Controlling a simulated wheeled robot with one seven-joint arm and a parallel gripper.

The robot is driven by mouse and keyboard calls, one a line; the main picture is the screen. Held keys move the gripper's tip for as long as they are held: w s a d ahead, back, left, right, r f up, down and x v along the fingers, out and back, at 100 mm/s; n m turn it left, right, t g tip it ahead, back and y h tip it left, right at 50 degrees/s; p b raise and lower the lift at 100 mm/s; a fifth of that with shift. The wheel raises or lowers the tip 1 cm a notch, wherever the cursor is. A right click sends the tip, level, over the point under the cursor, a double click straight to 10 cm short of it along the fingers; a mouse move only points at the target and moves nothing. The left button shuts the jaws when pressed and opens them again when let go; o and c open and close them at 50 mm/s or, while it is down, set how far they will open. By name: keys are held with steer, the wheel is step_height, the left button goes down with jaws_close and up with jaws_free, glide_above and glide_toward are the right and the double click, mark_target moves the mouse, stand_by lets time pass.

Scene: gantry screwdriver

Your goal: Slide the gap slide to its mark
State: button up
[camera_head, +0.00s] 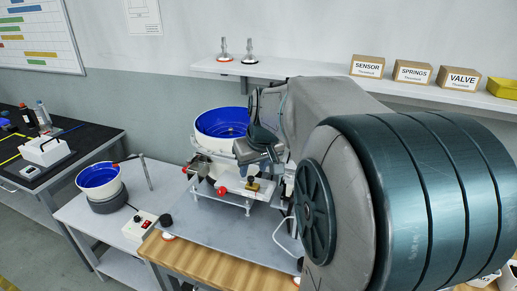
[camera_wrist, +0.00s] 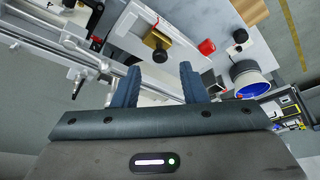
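A small brass block with a black knob (camera_wrist: 157,42), which looks like the gap slide, sits on a pale plate (camera_wrist: 178,58) in the wrist view. It also shows in the head view as a brass block (camera_head: 252,187) at the right of the white fixture (camera_head: 235,184). My gripper (camera_wrist: 159,76) is open and empty, with its two blue fingers apart. In the wrist view the knob appears just beyond the fingertips, between their lines, not touched. In the head view my arm partly covers the fixture and my gripper (camera_head: 254,150) is above it. I cannot make out the mark.
A red knob (camera_wrist: 207,47) is right of the brass block. Metal rails (camera_wrist: 60,47) run at the left in the wrist view. A large blue-lined bowl (camera_head: 222,122) stands behind the fixture, a smaller one (camera_head: 98,176) at left. A control box (camera_head: 139,225) sits in front.

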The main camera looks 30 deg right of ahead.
steer(key=v, duration=1)
steer(key=shift+r, duration=0.25)
steer(key=shift+s, duration=0.1)
